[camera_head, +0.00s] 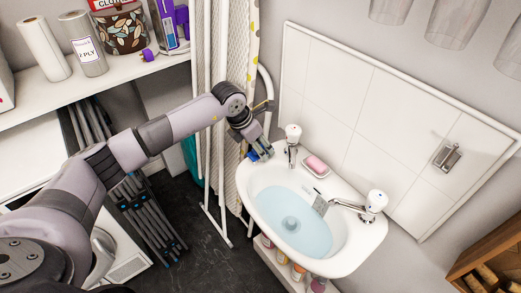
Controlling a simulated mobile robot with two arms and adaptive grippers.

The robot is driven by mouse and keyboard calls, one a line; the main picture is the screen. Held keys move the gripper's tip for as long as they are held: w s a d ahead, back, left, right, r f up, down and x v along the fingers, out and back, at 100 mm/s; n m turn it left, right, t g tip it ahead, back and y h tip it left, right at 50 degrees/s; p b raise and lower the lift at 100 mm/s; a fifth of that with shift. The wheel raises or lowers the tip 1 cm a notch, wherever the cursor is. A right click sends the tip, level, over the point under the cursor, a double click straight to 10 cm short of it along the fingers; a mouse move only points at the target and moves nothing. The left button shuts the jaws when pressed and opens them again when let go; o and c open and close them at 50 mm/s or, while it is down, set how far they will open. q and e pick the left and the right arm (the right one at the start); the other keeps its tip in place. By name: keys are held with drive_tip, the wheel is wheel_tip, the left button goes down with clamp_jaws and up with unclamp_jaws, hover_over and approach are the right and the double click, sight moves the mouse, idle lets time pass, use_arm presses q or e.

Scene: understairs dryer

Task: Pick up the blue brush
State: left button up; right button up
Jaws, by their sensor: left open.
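My left gripper (261,150) reaches in from the left and points down at the back left corner of the white sink (262,180). It is open. A small blue thing (253,156), which looks like the blue brush, shows at the fingertips by the sink's rim. The gripper hides most of it, and I cannot tell whether the fingers touch it. My right gripper is not in view.
Two taps (292,134) and a pink soap bar (317,164) stand on the sink's back rim. An ironing board (226,60) and a white frame stand close behind my left arm. A shelf (120,80) with paper rolls is at upper left.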

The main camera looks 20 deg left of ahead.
use_arm(q)
drive_tip(key=shift+w+d+f, duration=0.15)
drive_tip(key=shift+w+f, duration=0.05)
drive_tip(key=shift+f, duration=0.4)
drive_tip(key=shift+w+d+f, duration=0.1)
drive_tip(key=shift+w+f, duration=0.1)
drive_tip(key=shift+f, duration=0.3)
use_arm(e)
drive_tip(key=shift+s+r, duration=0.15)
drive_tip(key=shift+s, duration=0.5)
use_arm(q)
drive_tip(key=shift+c, duration=0.6)
clamp_jaws()
drive_tip(key=shift+r, duration=0.1)
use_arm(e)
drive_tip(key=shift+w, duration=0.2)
use_arm(q)
wheel_tip(320, 180, up, 20)
drive_tip(key=b, duration=0.2)
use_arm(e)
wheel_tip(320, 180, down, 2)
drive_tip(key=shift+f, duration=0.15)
